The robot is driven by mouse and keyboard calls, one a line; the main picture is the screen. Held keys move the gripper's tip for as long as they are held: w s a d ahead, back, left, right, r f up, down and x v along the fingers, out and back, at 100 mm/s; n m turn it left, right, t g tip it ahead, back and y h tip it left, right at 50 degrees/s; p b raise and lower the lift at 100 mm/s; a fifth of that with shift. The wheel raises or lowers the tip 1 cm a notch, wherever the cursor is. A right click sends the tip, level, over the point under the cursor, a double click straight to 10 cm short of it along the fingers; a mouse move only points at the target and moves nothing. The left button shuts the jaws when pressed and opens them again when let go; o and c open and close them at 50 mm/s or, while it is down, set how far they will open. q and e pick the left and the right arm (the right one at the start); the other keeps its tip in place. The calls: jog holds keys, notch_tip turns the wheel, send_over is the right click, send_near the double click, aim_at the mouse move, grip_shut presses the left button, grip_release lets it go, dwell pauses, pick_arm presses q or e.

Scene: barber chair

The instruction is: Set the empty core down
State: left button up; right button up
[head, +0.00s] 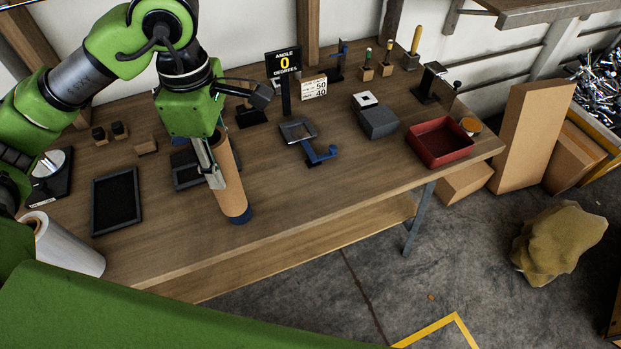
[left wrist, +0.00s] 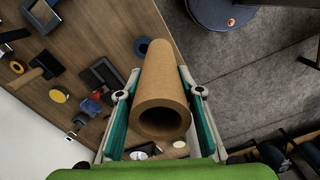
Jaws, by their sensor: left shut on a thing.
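A brown, hollow cardboard core (head: 229,185) is held in my left gripper (head: 214,178), upright with a slight tilt, over the front part of the wooden workbench (head: 290,205). The left wrist view looks into the open near end of the core (left wrist: 163,90), with a finger on each side of it. A dark blue round piece (head: 239,217) shows at the core's lower end. In the left wrist view a blue ring (left wrist: 142,46) lies beside the far end. I cannot tell whether the core touches the bench. My right gripper is not in view.
A white roll (head: 68,245) lies at the bench's front left, with a black tray (head: 116,201) behind it. A blue-handled tool (head: 318,154), a grey box (head: 377,121) and a red tray (head: 441,142) stand to the right. The bench's front edge is close to the core.

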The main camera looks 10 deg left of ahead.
pick_arm(q)
jog(key=w+d+f+p, duration=0.6)
jog(key=w+d+f, duration=0.2)
jog(key=w+f, duration=0.3)
jog(key=shift+w+f+p, duration=0.25)
jog(key=shift+f+p, duration=0.05)
jog(key=shift+f, duration=0.35)
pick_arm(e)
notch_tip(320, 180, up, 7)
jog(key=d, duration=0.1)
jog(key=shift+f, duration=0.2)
pick_arm(q)
jog(key=shift+n, duration=0.3)
jog(key=shift+f, duration=0.2)
jog(key=o, duration=1.1)
jog(key=shift+r, duration=0.1)
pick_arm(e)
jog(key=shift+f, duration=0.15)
